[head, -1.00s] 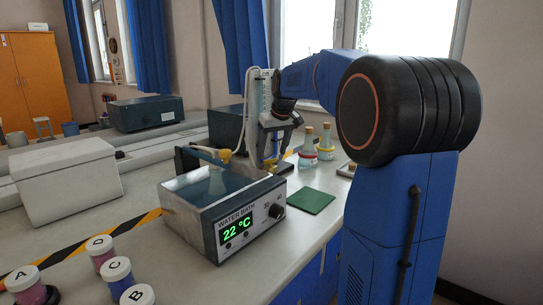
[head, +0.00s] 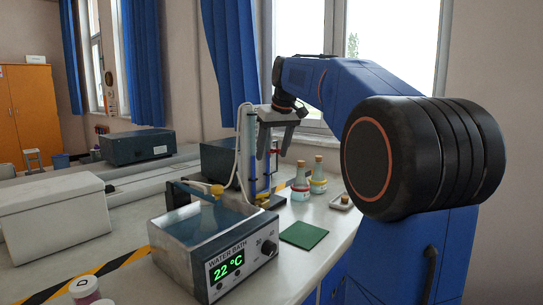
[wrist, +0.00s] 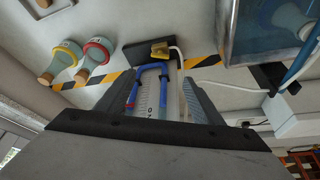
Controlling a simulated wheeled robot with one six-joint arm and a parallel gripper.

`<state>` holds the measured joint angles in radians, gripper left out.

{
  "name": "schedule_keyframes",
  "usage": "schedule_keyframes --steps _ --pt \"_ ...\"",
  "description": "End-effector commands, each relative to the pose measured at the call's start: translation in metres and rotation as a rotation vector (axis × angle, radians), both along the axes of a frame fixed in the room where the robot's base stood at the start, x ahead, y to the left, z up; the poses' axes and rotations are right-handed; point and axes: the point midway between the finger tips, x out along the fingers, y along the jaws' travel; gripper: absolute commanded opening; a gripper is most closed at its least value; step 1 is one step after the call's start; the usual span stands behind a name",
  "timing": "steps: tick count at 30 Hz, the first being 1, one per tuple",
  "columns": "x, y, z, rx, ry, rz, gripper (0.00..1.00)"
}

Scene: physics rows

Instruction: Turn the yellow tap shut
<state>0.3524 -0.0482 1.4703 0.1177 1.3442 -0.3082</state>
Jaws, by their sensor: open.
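The yellow tap (wrist: 160,48) shows in the wrist view near the foot of an upright clear tube with scale marks (wrist: 152,92). In the head view a small yellow part (head: 262,196) shows low on the same stand, partly unclear. My gripper (wrist: 163,80) is open, with its fingers to either side of the tube in the wrist view. The tap lies beyond the fingertips, apart from them. In the head view my gripper (head: 274,150) points down at the tube, well above the yellow part. The tap's handle angle is too small to tell.
The water bath (head: 215,240), reading 22 °C, stands left of the tube with a stoppered flask inside. Two corked flasks (head: 310,185) stand to its right. A green mat (head: 304,235) lies on the bench in front. A pale hose (head: 238,140) hangs beside the tube.

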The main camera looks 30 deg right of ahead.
Motion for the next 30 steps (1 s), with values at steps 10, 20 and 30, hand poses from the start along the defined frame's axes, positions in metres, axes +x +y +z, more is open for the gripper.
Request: schedule_keyframes --steps 10,20,30 --pt "-0.001 -0.001 -0.003 -0.004 0.001 0.030 0.23" --pt "-0.014 -0.010 -0.034 -0.044 -0.022 0.424 0.00" --pt "-0.029 -0.020 -0.064 -0.131 -0.143 0.887 0.00"
